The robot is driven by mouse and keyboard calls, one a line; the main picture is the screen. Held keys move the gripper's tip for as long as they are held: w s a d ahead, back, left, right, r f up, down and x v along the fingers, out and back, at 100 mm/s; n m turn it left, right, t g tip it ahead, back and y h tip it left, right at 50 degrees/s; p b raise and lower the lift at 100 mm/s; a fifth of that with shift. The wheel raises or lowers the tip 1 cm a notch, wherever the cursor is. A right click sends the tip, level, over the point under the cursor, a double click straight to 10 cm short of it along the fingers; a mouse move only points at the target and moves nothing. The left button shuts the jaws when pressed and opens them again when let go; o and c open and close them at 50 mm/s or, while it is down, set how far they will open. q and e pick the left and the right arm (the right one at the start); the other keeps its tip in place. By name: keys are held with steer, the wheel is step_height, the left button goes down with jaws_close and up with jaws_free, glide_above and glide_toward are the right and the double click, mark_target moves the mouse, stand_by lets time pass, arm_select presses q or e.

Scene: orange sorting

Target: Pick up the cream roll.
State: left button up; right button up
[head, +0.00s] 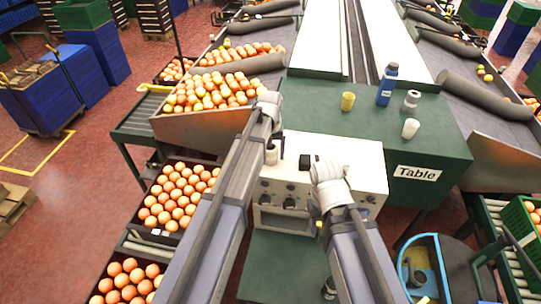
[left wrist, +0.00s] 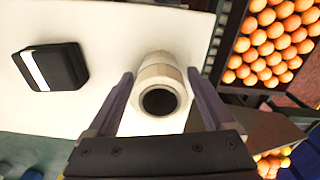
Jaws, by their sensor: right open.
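A cream roll (head: 271,155) stands on the white machine top, just below the end of my left arm. In the left wrist view the cream roll (left wrist: 159,75) has its dark open end toward the camera. My left gripper (left wrist: 160,85) has one finger on each side of it, close to its wall. I cannot tell whether both fingers touch it. In the head view most of my left gripper (head: 276,138) is hidden by its wrist. My right gripper (head: 324,200) is over the front part of the machine, open, with its fingertips mostly hidden.
A black box (head: 309,162) with a white stripe lies on the white machine top (head: 352,158). Orange crates (head: 181,196) are at left.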

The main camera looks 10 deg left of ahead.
arm_select(q)
steer(key=c, duration=1.2)
step_height(320, 180, up, 10)
steer(key=p, duration=1)
